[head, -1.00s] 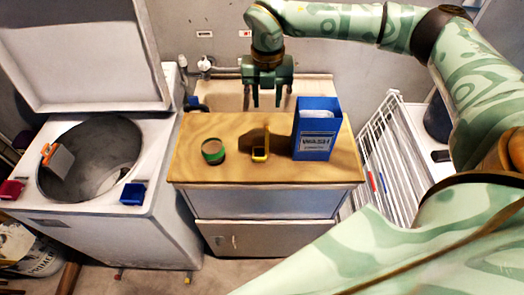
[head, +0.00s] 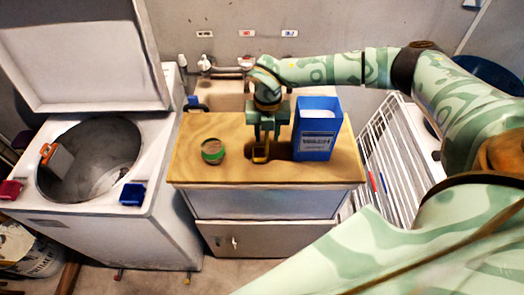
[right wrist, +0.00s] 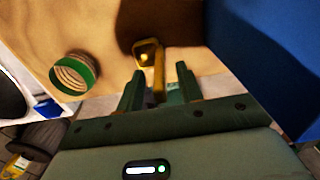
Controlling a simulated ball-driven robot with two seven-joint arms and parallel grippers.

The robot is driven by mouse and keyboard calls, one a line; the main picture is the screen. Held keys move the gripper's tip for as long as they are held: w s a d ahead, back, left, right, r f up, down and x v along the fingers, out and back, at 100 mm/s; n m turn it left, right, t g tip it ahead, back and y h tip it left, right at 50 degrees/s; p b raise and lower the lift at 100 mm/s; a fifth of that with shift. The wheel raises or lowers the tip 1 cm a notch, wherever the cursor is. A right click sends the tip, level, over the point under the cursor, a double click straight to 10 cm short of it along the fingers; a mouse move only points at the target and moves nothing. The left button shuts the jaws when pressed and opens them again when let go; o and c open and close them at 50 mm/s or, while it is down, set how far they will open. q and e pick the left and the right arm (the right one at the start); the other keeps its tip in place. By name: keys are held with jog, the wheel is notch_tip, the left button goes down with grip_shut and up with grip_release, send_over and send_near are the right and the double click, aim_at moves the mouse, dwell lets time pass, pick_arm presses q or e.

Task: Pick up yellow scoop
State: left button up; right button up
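The yellow scoop (head: 260,157) lies on the wooden top of the cabinet, between a green-banded round tin (head: 213,151) and a blue wash box (head: 318,130). My right gripper (head: 267,138) points down right over the scoop and hides part of it. In the right wrist view the scoop (right wrist: 148,53) shows its cup beyond the fingertips, with its handle running back between the two fingers. The right gripper (right wrist: 160,70) is open, with a finger on each side of the handle. Whether a finger touches the handle, I cannot tell. My left gripper is not in view.
The blue box (right wrist: 265,65) stands close on the right of the gripper. The tin (right wrist: 73,74) is on the left. An open washer (head: 90,160) stands left of the cabinet, a white drying rack (head: 385,150) right. The front of the wooden top (head: 225,176) is clear.

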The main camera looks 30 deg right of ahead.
grip_shut()
jog(key=shift+r, duration=0.1)
jog(key=shift+r, duration=0.45)
jog(key=s+a+r, duration=0.9)
jog(key=s+r, duration=0.1)
jog(key=r, duration=0.2)
jog(key=shift+s+a, duration=0.15)
jog(key=shift+s, duration=0.1)
